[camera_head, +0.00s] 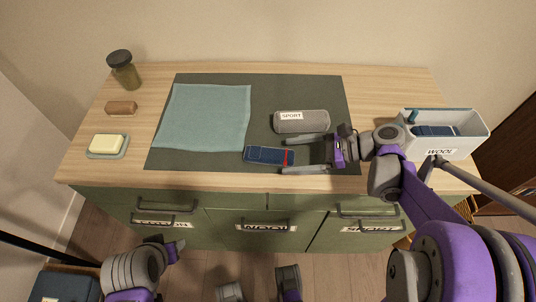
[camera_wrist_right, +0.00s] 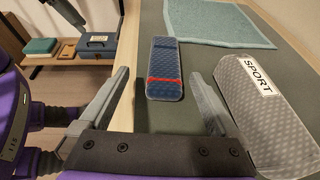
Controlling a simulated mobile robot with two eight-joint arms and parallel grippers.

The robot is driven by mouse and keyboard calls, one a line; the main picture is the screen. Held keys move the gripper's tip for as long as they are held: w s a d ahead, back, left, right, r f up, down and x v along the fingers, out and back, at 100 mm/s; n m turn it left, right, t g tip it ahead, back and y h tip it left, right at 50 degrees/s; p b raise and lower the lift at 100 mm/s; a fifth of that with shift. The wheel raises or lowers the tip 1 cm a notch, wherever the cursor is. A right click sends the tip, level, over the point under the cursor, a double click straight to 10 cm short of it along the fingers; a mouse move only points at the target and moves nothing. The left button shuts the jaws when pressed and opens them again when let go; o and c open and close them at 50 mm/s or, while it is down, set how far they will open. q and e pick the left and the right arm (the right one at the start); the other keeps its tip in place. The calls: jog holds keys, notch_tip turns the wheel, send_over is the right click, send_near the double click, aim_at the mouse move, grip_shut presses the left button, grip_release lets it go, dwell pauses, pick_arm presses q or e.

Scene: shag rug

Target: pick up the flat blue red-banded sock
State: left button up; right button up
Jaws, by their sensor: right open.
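The flat blue sock (camera_head: 262,155) with a red band lies on the dark mat (camera_head: 200,162), near the mat's front edge. The right wrist view shows the sock (camera_wrist_right: 164,58) lengthwise ahead, its red band towards me. My right gripper (camera_head: 288,155) is open at the sock's right, banded end, with its fingers pointing left. In the right wrist view the gripper's (camera_wrist_right: 158,76) fingertips stand apart on either side of the sock, with gaps to it. Nothing is held. Part of my left gripper (camera_head: 172,251) shows low at the left, in front of the drawers; its jaws are unclear.
A grey roll labelled SPORT (camera_head: 302,122) lies close behind the right gripper's far finger. A teal cloth (camera_head: 205,115) covers the mat's left. A pale WOOL bin (camera_head: 470,142) holds blue items at right. Soap (camera_head: 108,142), a brown block (camera_head: 121,108) and a jar (camera_head: 124,72) stand left.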

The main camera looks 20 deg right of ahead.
aim_at(272, 154)
jog(key=x, duration=0.5)
jog(key=shift+w+a+r, duration=0.15)
jog(key=shift+w+r, duration=0.05)
jog(key=shift+w, duration=0.25)
jog(key=c, duration=1.4)
jog(key=shift+r, duration=0.1)
